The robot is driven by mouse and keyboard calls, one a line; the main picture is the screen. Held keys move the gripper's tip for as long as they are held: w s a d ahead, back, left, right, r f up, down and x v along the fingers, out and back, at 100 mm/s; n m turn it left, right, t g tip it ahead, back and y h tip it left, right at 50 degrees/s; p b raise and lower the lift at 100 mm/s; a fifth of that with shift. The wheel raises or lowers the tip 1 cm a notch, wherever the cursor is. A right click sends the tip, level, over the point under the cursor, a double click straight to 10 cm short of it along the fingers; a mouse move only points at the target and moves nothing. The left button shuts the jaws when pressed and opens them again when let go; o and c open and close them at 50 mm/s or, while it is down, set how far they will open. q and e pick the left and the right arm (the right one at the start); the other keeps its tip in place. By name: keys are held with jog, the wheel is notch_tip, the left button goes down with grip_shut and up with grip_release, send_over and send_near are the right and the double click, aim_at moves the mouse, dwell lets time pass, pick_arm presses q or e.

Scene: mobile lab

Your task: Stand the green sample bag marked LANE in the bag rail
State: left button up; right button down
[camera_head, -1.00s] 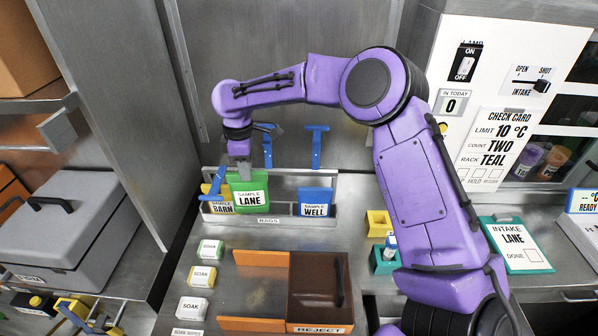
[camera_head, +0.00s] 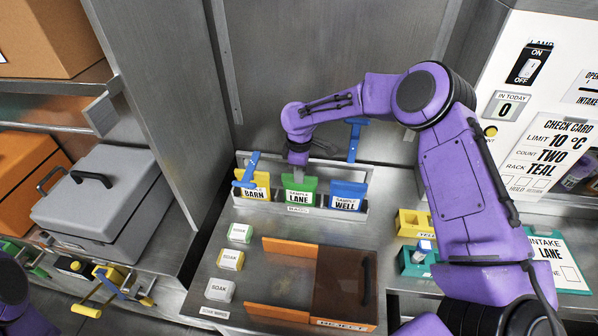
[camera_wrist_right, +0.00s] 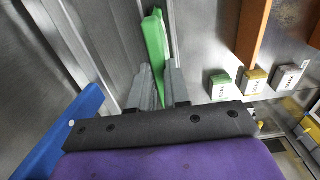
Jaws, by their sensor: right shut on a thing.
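The green sample bag marked LANE (camera_head: 299,190) stands upright in the middle of the bag rail (camera_head: 340,214), between the yellow BARN bag (camera_head: 257,187) and the blue WELL bag (camera_head: 346,196). My right gripper (camera_head: 298,163) is shut on its top edge from above. In the right wrist view the green bag (camera_wrist_right: 155,42) shows nearly edge-on between the gripper's fingers (camera_wrist_right: 160,88). The bag's lower edge is behind the rail's front lip, so I cannot tell whether it touches the bottom. My left gripper is out of view.
Blue hooked handles (camera_head: 247,170) stand around the rail. The metal wall (camera_head: 290,60) is close behind. In front are several SOAK blocks (camera_head: 239,233) and an orange and brown REJECT box (camera_head: 345,285). Yellow and teal holders (camera_head: 415,262) stand to the right.

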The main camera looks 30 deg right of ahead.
jog(key=shift+s+a, duration=0.1)
jog(key=shift+a, duration=0.15)
jog(key=c, duration=1.1)
grip_release()
jog(key=shift+d+f, duration=0.1)
jog(key=shift+f, duration=0.05)
notch_tip(320, 180, up, 12)
jog(key=b, duration=0.2)
jog(key=shift+r, duration=0.2)
